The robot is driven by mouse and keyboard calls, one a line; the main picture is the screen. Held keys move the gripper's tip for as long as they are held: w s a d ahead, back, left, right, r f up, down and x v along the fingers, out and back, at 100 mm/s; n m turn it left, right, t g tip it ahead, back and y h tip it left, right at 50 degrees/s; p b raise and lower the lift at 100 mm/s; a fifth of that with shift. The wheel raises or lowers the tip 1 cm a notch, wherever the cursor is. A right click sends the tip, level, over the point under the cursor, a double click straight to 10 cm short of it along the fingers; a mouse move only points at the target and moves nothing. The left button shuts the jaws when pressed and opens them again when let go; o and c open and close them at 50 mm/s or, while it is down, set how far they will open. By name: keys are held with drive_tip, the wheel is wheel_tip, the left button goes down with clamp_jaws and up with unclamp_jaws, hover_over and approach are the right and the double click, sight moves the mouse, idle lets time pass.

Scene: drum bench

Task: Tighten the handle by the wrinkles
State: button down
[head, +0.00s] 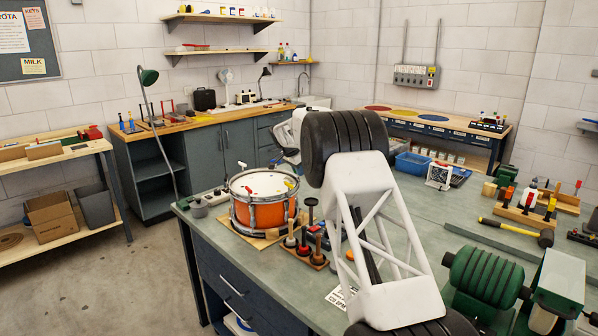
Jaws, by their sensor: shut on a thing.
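An orange drum (263,214) with a pale head (264,183) and metal rims stands on a light board on the grey-green bench. Wrinkles in the head are too small to make out. My white arm link with black joints fills the middle of the head view, right of the drum. My gripper's fingers do not show, so what they hold is hidden.
Upright tools (305,243) stand in a wooden rack just right of the drum. A green machine (484,274), a hammer (535,231) and a tool tray (527,218) occupy the right side.

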drive_tip(key=c, duration=1.2)
unclamp_jaws()
drive_tip(key=shift+o, duration=0.2)
drive_tip(key=shift+r, duration=0.15)
drive_tip(key=v, duration=0.7)
drive_tip(key=shift+a+r, duration=0.2)
drive_tip(key=shift+s, duration=0.1)
drive_tip(key=shift+s+d+r, duration=0.1)
